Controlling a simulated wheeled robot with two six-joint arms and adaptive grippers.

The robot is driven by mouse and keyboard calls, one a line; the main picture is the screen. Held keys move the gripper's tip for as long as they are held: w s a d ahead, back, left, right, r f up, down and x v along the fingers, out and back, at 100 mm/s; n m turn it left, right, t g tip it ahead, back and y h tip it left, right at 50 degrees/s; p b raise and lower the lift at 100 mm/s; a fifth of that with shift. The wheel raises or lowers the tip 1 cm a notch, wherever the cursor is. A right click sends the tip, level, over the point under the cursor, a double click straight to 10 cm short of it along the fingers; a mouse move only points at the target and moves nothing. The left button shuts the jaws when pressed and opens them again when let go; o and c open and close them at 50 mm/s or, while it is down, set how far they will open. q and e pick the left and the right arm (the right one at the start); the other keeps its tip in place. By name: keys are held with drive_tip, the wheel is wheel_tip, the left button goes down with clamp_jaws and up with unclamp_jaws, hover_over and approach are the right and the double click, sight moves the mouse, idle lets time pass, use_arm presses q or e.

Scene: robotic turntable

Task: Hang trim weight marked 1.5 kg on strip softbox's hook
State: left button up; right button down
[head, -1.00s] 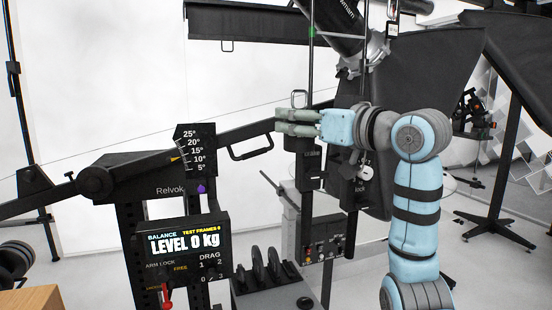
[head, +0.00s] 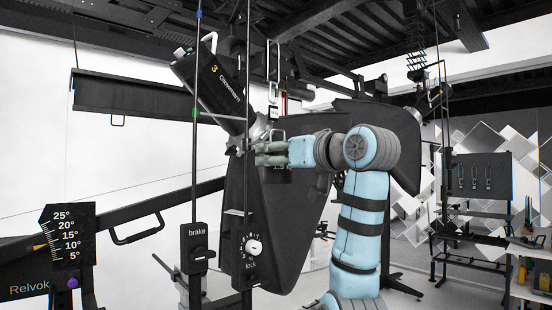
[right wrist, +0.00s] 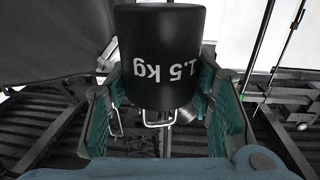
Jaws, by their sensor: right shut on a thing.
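My right gripper (head: 266,154) is shut on a black cylindrical weight with a wire loop. The right wrist view shows the weight (right wrist: 160,50) between the green fingers, with "1.5 kg" upside down on its side. In the head view its dark body blends with the large black softbox behind. A long, narrow black box (head: 150,98), apparently the strip softbox, hangs at upper left. A small wire loop (head: 118,121) shows under it, perhaps its hook. The gripper is well to the right of this loop in the picture. My left gripper is not in view.
Posts marked brake (head: 195,235) and lock (head: 251,248) stand in front, with a lamp head (head: 215,88) above. The large softbox (head: 245,205) is behind the gripper. The tilt scale (head: 68,235) and boom are at left. A shelf rack (head: 478,190) stands at right.

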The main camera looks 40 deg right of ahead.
drive_tip(key=w+p, duration=0.3)
drive_tip(key=w, duration=0.4)
drive_tip(key=shift+w+f, duration=0.3)
drive_tip(key=shift+d+f, duration=0.1)
drive_tip(key=shift+f, duration=0.15)
idle(0.8)
